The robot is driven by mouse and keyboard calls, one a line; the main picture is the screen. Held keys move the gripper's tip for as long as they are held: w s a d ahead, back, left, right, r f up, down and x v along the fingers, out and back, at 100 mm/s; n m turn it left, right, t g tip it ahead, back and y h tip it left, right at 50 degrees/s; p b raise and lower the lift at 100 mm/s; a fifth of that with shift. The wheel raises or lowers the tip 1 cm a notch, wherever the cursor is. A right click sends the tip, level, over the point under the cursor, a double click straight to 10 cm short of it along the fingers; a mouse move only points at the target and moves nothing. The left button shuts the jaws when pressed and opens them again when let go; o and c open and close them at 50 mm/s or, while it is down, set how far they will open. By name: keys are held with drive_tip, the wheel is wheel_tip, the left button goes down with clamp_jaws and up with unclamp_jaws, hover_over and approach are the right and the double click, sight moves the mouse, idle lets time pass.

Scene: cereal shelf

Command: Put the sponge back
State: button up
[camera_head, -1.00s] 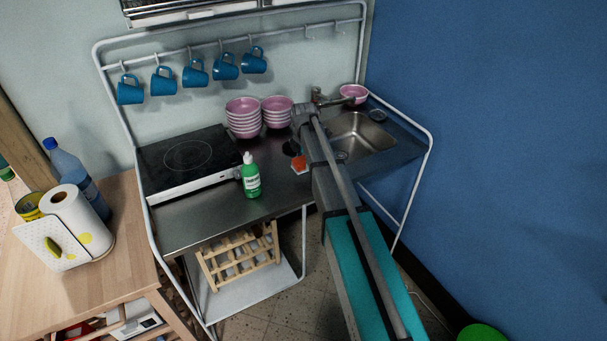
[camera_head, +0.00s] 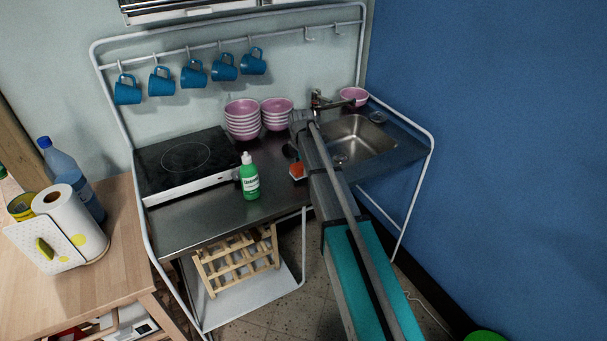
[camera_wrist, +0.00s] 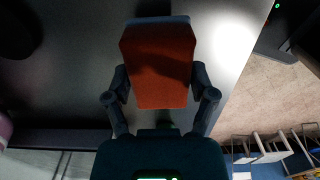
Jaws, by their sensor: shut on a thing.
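The sponge (camera_head: 297,171) is a small orange-red block at the counter's front edge, left of my arm in the head view. In the wrist view the sponge (camera_wrist: 160,62) fills the space between my fingers, with a pale blue-grey strip along its far edge. My gripper (camera_wrist: 160,88) is shut on it, one finger at each side. In the head view my arm hides part of the gripper. I cannot tell whether the sponge touches the counter (camera_head: 222,218). The sink (camera_head: 357,140) is to its right and a green soap bottle (camera_head: 249,180) to its left.
Pink bowl stacks (camera_head: 242,119) stand behind, and a single pink bowl (camera_head: 353,96) is near the tap (camera_head: 318,100). A black hob (camera_head: 185,160) is on the left. Blue mugs (camera_head: 194,73) hang from the rail. Bare counter lies in front of the soap bottle.

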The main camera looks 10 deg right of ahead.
sight(302, 165)
drive_tip(key=shift+f+b, duration=0.45)
drive_tip(key=shift+f, duration=0.35)
drive_tip(key=o, duration=1)
drive_tip(key=shift+f, duration=0.1)
wheel_tip(302, 165, up, 12)
drive_tip(key=p, duration=1.2)
